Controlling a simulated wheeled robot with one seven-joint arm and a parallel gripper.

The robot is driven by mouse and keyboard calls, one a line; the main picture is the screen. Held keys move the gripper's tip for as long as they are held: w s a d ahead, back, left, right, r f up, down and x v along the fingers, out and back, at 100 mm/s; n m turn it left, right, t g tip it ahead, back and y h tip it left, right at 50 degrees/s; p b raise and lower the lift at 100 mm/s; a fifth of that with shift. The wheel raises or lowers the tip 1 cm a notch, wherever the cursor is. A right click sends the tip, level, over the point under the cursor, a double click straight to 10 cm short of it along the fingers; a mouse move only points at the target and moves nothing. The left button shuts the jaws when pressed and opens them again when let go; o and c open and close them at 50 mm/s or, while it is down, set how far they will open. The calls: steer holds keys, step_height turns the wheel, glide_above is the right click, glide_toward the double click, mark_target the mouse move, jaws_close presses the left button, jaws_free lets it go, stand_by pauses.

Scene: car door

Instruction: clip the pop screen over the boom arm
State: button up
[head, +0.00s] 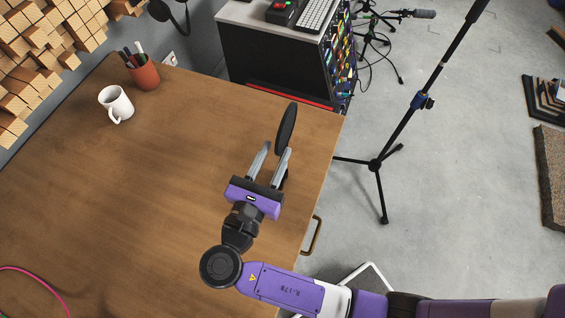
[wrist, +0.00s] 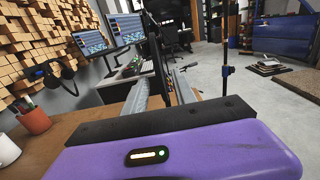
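The pop screen (head: 287,126) is a thin black round disc, seen almost edge-on near the table's right edge. It also shows in the wrist view (wrist: 157,60), standing between my fingers. My gripper (head: 277,149) is low over the table with its two grey fingers apart, one on each side of the disc's near end. I cannot tell whether either finger touches it. Its clip is not clearly visible. A black stand (head: 407,122) with a tripod base and a blue clamp stands on the floor to the right; its upper end leaves the head view. It shows in the wrist view (wrist: 225,45).
The wooden table (head: 150,200) holds a white mug (head: 116,104) and a pen cup (head: 145,74) at the back left. A dark cabinet (head: 275,62) with gear stands behind it. Microphone stands and cables are at the back.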

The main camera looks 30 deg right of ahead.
mark_target(285, 133)
steer(key=p+x, duration=0.1)
steer(key=x, duration=0.5)
steer(key=shift+w+d, duration=0.2)
steer(key=shift+d, duration=0.05)
steer(key=shift+c, duration=0.4)
jaws_close()
stand_by(0.9)
